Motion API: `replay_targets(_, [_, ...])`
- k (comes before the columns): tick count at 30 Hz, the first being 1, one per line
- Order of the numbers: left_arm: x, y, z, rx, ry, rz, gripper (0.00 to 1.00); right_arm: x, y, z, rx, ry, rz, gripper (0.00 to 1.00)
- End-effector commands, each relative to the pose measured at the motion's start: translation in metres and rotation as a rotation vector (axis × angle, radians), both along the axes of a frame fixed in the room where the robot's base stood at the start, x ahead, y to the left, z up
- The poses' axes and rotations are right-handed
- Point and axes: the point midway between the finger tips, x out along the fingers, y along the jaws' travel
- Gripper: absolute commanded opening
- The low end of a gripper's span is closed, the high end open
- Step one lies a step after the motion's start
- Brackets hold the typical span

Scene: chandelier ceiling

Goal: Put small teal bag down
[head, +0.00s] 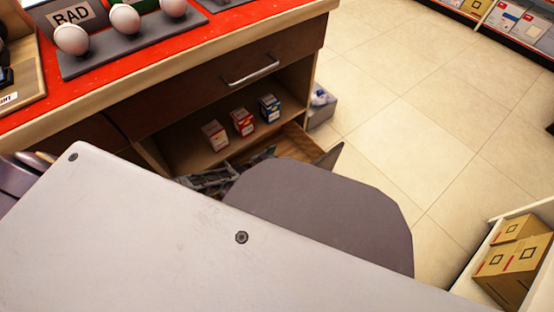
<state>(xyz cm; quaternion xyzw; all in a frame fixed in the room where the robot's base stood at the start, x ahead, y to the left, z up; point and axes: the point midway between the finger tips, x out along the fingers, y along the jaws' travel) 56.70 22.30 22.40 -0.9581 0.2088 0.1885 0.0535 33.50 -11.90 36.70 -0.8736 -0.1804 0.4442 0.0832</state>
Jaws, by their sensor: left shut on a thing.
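The large light-grey panel and the dark rounded piece filling the foreground look like my own arm links. Dark metal linkage of my left gripper (222,178) shows just past them, low at the open wooden drawer or bin (298,146) under the counter. My arm hides most of this gripper, including its fingertips. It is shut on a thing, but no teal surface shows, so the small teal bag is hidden. My right gripper is not in view.
A red-topped counter (215,35) carries a grey stand (160,42) with white egg-like objects and a "BAD" sign (70,14). Small boxes (243,122) stand on its open shelf. A grey bin (321,108) stands beside it. Cardboard boxes (512,262) sit lower right. Tiled floor (425,120) is clear.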

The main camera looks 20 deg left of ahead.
Motion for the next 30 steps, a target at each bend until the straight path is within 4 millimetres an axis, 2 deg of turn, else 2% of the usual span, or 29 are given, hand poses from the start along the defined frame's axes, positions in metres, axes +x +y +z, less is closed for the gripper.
replay_targets(7, [0.000, 0.000, -0.018, 0.000, -0.001, 0.000, 0.16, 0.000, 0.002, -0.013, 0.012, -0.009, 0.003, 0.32])
replay_targets(30, [0.000, 0.000, -0.026, 0.000, -0.001, 0.000, 0.16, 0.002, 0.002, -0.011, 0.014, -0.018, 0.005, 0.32])
